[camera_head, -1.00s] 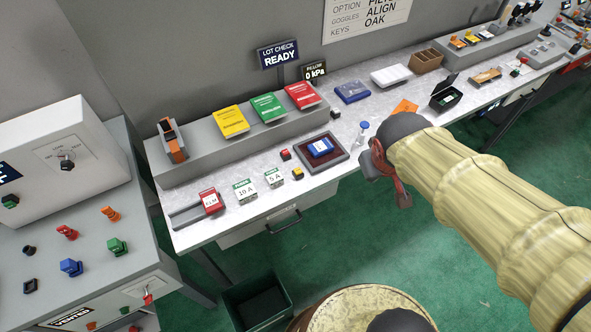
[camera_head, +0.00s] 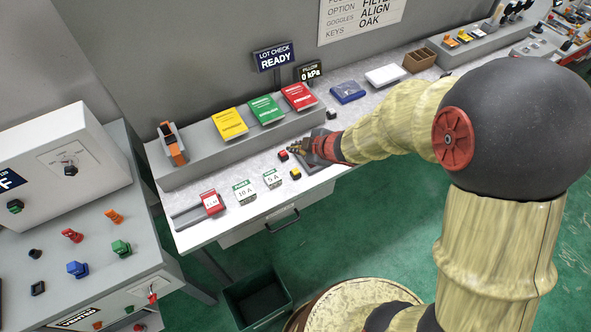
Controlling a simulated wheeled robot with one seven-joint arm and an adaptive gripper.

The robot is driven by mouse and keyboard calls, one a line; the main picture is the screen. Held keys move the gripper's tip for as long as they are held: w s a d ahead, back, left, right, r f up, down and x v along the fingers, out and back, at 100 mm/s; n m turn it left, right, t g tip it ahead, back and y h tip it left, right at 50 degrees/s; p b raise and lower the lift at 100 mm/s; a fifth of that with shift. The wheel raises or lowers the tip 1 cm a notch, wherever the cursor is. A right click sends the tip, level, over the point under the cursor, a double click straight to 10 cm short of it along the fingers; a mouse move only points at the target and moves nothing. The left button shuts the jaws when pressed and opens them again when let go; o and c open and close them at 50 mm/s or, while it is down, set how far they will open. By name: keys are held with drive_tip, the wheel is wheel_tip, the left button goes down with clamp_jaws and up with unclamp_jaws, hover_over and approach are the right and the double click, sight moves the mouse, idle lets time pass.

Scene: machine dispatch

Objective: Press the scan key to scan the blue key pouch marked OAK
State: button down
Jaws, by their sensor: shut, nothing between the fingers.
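My gripper (camera_head: 294,149) is shut and empty, low over the bench, its fingertips just right of a small red key (camera_head: 283,155). I cannot tell whether the tips touch that key. A small yellow key (camera_head: 295,174) sits just in front of it. Which of the two is the scan key cannot be read. The dark scan tray (camera_head: 317,169) is mostly covered by my gripper and wrist. The blue pouch, seen in that tray earlier, is hidden now. The lot check sign (camera_head: 275,56) reads READY.
Yellow, green and red packets (camera_head: 264,109) lie on the grey shelf behind. Two fuse cards (camera_head: 245,191) and a red item in a holder (camera_head: 211,202) are at the front left. A blue case (camera_head: 348,92) lies behind my arm. A small black knob (camera_head: 331,114) stands nearby.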

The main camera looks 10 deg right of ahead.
drive_tip(key=shift+a, duration=0.4)
drive_tip(key=shift+f, duration=0.15)
drive_tip(key=b, duration=0.8)
hover_over(294, 173)
wheel_tip(294, 173, down, 8)
drive_tip(key=shift+r, duration=0.25)
drive_tip(key=shift+f+b, duration=0.45)
drive_tip(key=shift+f, duration=0.1)
drive_tip(key=shift+f, duration=0.1)
idle(0.3)
drive_tip(key=shift+f, duration=0.3)
drive_tip(key=shift+f+b, duration=0.55)
idle(0.8)
drive_tip(key=shift+r, duration=0.1)
drive_tip(key=shift+r+p, duration=0.95)
drive_tip(key=shift+p, duration=0.15)
